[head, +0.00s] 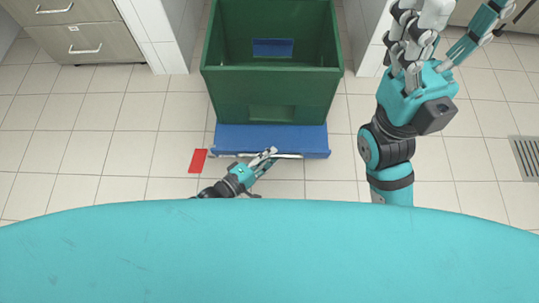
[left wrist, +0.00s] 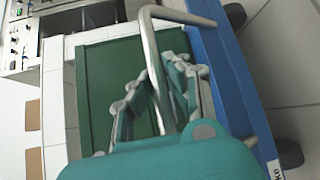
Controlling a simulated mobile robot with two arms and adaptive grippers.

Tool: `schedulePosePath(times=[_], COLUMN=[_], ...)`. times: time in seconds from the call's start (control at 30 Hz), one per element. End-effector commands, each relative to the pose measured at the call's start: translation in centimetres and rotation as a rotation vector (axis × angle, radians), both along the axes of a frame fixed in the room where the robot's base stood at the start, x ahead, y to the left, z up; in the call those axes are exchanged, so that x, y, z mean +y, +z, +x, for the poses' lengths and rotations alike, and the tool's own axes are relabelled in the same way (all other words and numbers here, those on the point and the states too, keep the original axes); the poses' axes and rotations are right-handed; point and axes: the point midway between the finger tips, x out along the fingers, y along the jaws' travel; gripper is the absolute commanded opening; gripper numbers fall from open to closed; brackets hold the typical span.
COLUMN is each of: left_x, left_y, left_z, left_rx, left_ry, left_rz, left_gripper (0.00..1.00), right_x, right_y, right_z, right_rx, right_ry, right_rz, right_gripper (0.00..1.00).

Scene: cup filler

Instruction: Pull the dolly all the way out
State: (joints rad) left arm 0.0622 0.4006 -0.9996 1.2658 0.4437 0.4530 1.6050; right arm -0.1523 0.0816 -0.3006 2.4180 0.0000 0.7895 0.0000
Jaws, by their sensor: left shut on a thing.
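The blue dolly (head: 268,138) carries a large green bin (head: 270,92) and sticks out in front of it. A thin metal handle bar (head: 290,156) runs along the dolly's front edge; the bar shows large in the left wrist view (left wrist: 155,75). My left gripper (head: 266,158) is at the handle, with its fingers on both sides of the bar and shut on it. The left wrist view also shows the blue deck (left wrist: 235,85) and the green bin (left wrist: 108,90). My right gripper (head: 450,22) is raised at the upper right, fingers spread and empty, away from the dolly.
White tiled walls (head: 165,38) stand on both sides of the bin's back part. Drawer cabinets (head: 85,38) are at the upper left. A red mark (head: 198,160) lies on the floor left of the dolly. A floor grate (head: 526,156) is at the far right. The tiled floor around is clear.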

Motion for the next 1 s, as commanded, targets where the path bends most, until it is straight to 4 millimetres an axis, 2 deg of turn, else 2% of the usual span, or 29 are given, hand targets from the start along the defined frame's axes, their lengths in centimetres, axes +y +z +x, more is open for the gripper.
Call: schedulePosePath(times=[0.2, 0.23, 0.4, 0.77, 0.87, 1.0], left_x=[-0.2, -0.2, -0.2, -0.1, -0.1, -0.1], left_y=[0.3, 0.3, 0.2, 0.6, 1.7, 4.2], left_z=[-0.5, -0.5, -0.4, -0.3, -0.3, -0.3], left_rx=[-0.001, 0.000, 0.001, 0.001, 0.001, -0.004], left_ry=[-0.005, -0.006, -0.004, -0.003, -0.002, -0.002], left_rz=[-0.012, -0.013, -0.009, -0.006, -0.007, -0.011], left_gripper=[0.00, 0.17, 0.38, 0.38, 0.38, 0.38], right_x=[0.0, 0.0, 0.0, 0.0, 0.0, 0.0], right_y=[0.1, 0.1, 0.0, -0.2, -0.2, -0.1], right_z=[0.0, 0.0, 0.0, 0.0, 0.0, 0.0], right_rx=[0.000, 0.000, 0.001, 0.009, 0.007, 0.006], right_ry=[-0.001, -0.001, -0.001, -0.001, -0.001, 0.000], right_rz=[0.000, 0.000, 0.000, -0.001, 0.000, 0.000], right_gripper=[0.65, 0.65, 0.65, 0.65, 0.65, 0.65])
